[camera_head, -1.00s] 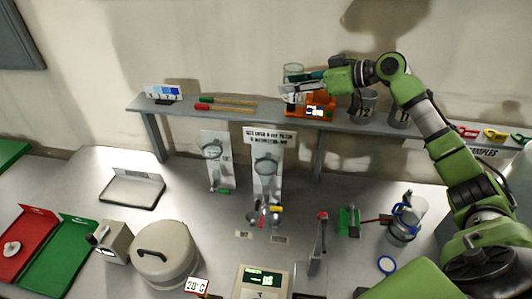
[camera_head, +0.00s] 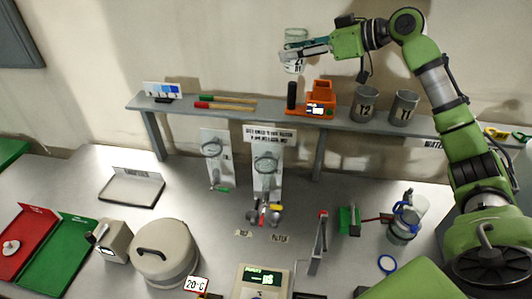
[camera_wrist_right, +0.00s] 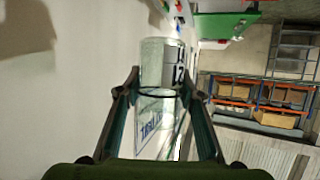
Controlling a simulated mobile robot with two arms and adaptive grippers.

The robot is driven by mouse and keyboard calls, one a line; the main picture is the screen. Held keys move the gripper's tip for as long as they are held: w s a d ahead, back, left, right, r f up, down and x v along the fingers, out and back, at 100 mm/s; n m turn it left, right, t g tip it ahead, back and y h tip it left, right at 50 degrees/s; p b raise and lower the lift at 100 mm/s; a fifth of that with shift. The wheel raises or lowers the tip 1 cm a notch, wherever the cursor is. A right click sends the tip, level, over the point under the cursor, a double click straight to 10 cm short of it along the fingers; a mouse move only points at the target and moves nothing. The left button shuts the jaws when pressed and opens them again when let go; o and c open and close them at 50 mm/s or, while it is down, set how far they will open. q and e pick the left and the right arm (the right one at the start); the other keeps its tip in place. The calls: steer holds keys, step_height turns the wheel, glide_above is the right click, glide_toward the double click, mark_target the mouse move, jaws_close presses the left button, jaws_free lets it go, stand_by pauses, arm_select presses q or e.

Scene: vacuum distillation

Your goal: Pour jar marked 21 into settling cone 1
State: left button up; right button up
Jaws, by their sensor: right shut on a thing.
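My right gripper (camera_head: 304,50) is shut on a clear glass jar (camera_head: 294,64) with a white label, held above the wall shelf. In the right wrist view the jar (camera_wrist_right: 160,62) sits between the fingers (camera_wrist_right: 160,92); its label shows dark digits, hard to read at this angle. Two white boards with rings, likely the settling cone stands, stand below the shelf: a left one (camera_head: 216,172) and a right one (camera_head: 267,188). I cannot read a cone number on either. My left gripper is not in view.
The shelf (camera_head: 232,114) bears an orange device (camera_head: 319,96), metal cups marked Y2 (camera_head: 365,104) and Y1 (camera_head: 403,108), and red and green-tipped rods (camera_head: 226,103). A round lidded pot (camera_head: 164,254) and a display unit (camera_head: 262,281) stand on the bench.

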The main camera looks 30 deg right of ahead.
steer(key=s+a+r+b, duration=0.2)
steer(key=s+a+b, duration=0.4)
steer(key=s+a, duration=0.45)
step_height(320, 180, down, 7)
steer(key=s+d+b, duration=0.1)
steer(key=b, duration=0.6)
steer(key=shift+s+d+f, duration=0.15)
steer(key=shift+d, duration=0.15)
